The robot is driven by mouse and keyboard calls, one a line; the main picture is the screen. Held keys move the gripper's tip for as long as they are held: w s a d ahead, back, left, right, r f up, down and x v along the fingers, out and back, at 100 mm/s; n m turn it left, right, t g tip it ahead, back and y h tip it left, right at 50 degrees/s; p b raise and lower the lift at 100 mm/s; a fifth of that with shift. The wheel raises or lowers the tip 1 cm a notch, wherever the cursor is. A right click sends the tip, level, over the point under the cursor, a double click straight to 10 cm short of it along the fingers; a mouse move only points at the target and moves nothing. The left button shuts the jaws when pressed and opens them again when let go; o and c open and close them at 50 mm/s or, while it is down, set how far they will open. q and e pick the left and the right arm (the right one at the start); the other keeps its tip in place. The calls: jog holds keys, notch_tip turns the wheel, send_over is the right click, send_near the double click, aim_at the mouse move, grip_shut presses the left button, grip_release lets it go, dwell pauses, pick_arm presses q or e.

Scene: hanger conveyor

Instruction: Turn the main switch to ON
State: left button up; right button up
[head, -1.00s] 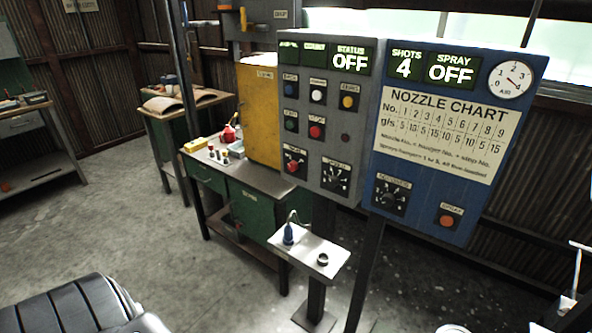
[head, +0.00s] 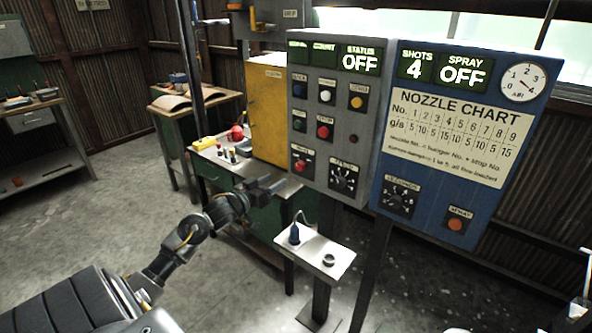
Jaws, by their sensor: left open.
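The grey control panel (head: 330,110) stands in the middle of the head view, and its STATUS display (head: 362,59) reads OFF. A red knob (head: 301,166) at its lower left sits under a small label too blurred to read; it may be the main switch. A black dial (head: 343,180) is to its right. My left gripper (head: 273,185) is open and empty, left of and a little below the red knob, apart from the panel. My right gripper is not in view.
A blue panel (head: 440,215) with a nozzle chart stands to the right. A small white shelf (head: 315,251) with a blue-handled tool (head: 294,235) and a dark ring (head: 328,260) sits below the grey panel. A green workbench (head: 211,180) and yellow cabinet (head: 268,110) stand behind my left arm.

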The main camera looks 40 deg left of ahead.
aim_at(298, 167)
pick_arm(q)
jog(key=w+p, duration=0.1)
jog(key=w, duration=0.4)
jog(key=w+p, duration=0.1)
jog(key=w, duration=0.5)
jog(key=shift+d+f, duration=0.1)
jog(key=shift+d, duration=0.1)
jog(key=shift+s, duration=0.1)
